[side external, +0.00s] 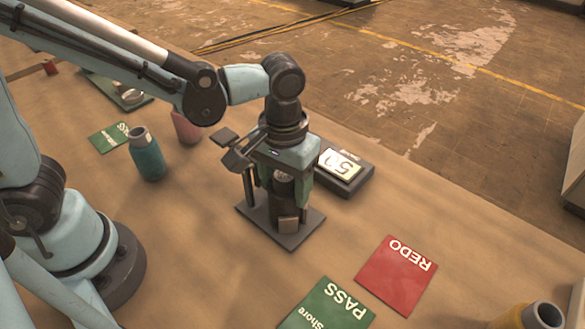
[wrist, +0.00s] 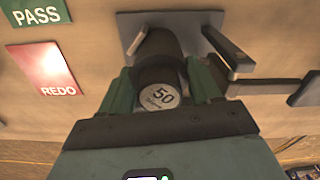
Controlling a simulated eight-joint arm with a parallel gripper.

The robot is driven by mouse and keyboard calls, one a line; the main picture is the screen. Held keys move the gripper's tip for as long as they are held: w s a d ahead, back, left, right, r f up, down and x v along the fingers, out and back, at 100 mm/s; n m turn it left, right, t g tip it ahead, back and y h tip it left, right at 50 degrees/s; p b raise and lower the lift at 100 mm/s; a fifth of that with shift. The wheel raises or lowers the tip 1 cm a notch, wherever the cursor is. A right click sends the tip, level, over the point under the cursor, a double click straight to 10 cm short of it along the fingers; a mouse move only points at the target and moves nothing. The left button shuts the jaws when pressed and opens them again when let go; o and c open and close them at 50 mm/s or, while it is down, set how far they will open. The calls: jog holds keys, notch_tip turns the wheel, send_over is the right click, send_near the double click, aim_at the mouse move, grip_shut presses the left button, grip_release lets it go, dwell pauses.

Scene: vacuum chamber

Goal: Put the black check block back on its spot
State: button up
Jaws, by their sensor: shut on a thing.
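The black check block (side external: 283,208) is a dark cylinder with a grey round top. In the wrist view its top face (wrist: 160,95) reads "50 Shore". My gripper (side external: 283,190) points down with its green fingers shut on the block from both sides; the fingers also show in the wrist view (wrist: 165,85). The block is upright over the dark base plate (side external: 305,238) of a small stand, which also shows in the wrist view (wrist: 195,20). I cannot tell whether the block's underside touches the plate.
A dark display unit (side external: 342,172) reading "50" is right of the stand. A red REDO card (side external: 397,275) and green PASS card (side external: 328,308) lie in front. A teal bottle (side external: 147,155) and pink cup (side external: 186,130) stand left. A yellow cylinder (side external: 515,318) is at lower right.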

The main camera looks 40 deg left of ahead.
jog(key=shift+a+r, duration=0.1)
jog(key=shift+a, duration=0.05)
notch_tip(320, 180, up, 13)
dwell(1.7)
notch_tip(320, 180, up, 5)
jog(key=w+a+n, duration=0.9)
jog(key=w+a, duration=0.3)
jog(key=a, duration=0.1)
jog(key=shift+w+a+f, duration=0.65)
jog(key=shift+a+f, duration=1.2)
jog(key=shift+f, duration=1.25)
jog(key=shift+w+a+f, duration=0.65)
jog(key=shift+a+f, duration=1.25)
jog(key=shift+f, duration=1.25)
jog(key=shift+w+a+f, duration=0.65)
jog(key=shift+a+f, duration=1.2)
jog(key=shift+f, duration=1.25)
